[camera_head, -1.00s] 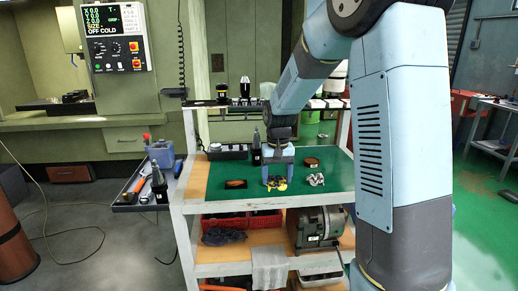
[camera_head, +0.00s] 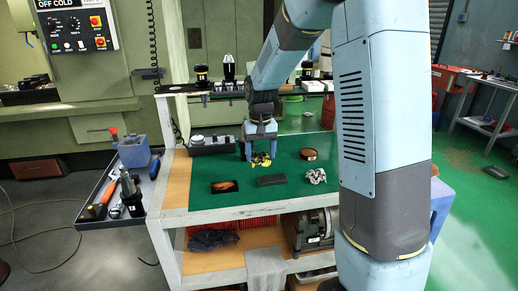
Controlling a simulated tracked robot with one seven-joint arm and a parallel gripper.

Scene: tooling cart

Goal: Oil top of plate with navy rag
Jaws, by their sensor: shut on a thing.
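A dark flat rectangular plate (camera_head: 271,180) lies on the green mat of the cart top. My gripper (camera_head: 261,154) points down just behind the plate, slightly left of its middle. It is shut on a small crumpled yellow-and-dark rag (camera_head: 262,161). The rag is at or close above the mat; I cannot tell whether it touches. It appears apart from the plate. A dark navy-looking cloth (camera_head: 212,239) lies on the cart's lower shelf.
A dark dish with orange-brown contents (camera_head: 225,186) lies left of the plate. A crumpled pale rag (camera_head: 315,176) lies right, with a round brown tin (camera_head: 309,154) behind it. A grey box with knobs (camera_head: 211,145) stands at the back left. The front mat is clear.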

